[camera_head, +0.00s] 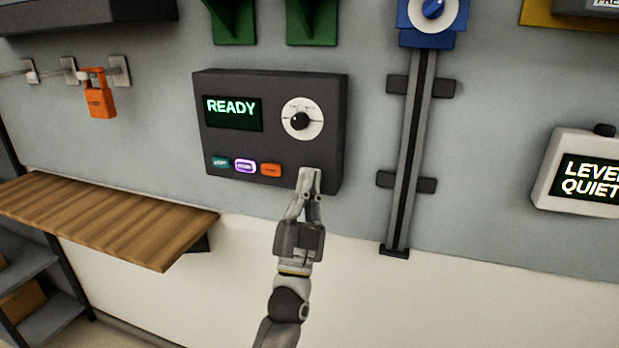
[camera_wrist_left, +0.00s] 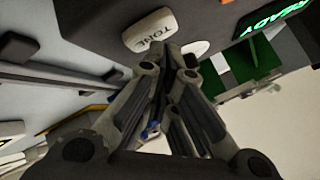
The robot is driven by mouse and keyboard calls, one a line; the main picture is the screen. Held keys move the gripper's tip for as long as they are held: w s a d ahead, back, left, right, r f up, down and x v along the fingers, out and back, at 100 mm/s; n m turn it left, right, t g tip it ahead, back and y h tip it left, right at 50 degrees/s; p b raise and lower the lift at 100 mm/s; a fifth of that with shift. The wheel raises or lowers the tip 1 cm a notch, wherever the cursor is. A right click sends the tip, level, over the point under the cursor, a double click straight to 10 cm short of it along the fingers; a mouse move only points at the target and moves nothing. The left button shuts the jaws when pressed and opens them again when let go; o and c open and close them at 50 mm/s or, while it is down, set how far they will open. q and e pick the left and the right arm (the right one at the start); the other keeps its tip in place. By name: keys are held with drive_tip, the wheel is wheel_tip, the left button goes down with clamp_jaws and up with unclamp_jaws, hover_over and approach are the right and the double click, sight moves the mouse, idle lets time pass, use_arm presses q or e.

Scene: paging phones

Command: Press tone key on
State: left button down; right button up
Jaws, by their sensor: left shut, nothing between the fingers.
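The dark panel (camera_head: 225,98) on the wall has a screen reading READY (camera_head: 232,113), a white dial with a black knob (camera_head: 300,120), and a row of small keys. In the left wrist view, a pale key marked TONE (camera_wrist_left: 150,30) lies just beyond my fingertips. In the head view my gripper covers that key's place at the panel's lower right. My left gripper (camera_head: 309,180) is shut and empty, its tips at the panel's lower right face. It also shows in the wrist view (camera_wrist_left: 173,58). I cannot tell whether the tips touch the key. My right gripper is not in view.
Teal (camera_head: 221,162), purple-lit (camera_head: 245,166) and orange (camera_head: 271,170) keys sit left of my fingertips. A wooden shelf (camera_head: 110,215) juts out at left. A vertical rail (camera_head: 408,150) and a LEVEL QUIET box (camera_head: 580,175) are at right. An orange padlock (camera_head: 99,100) hangs at upper left.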

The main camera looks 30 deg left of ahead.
use_arm(q)
drive_tip(key=shift+w+a, duration=0.1)
drive_tip(key=shift+w, duration=0.25)
drive_tip(key=shift+s, duration=0.45)
drive_tip(key=shift+s+p, duration=0.1)
drive_tip(key=shift+p, duration=0.2)
drive_tip(key=s, duration=0.2)
drive_tip(key=s+d+p, duration=0.1)
drive_tip(key=s, duration=0.2)
drive_tip(key=shift+s+d+p, duration=0.35)
idle(0.3)
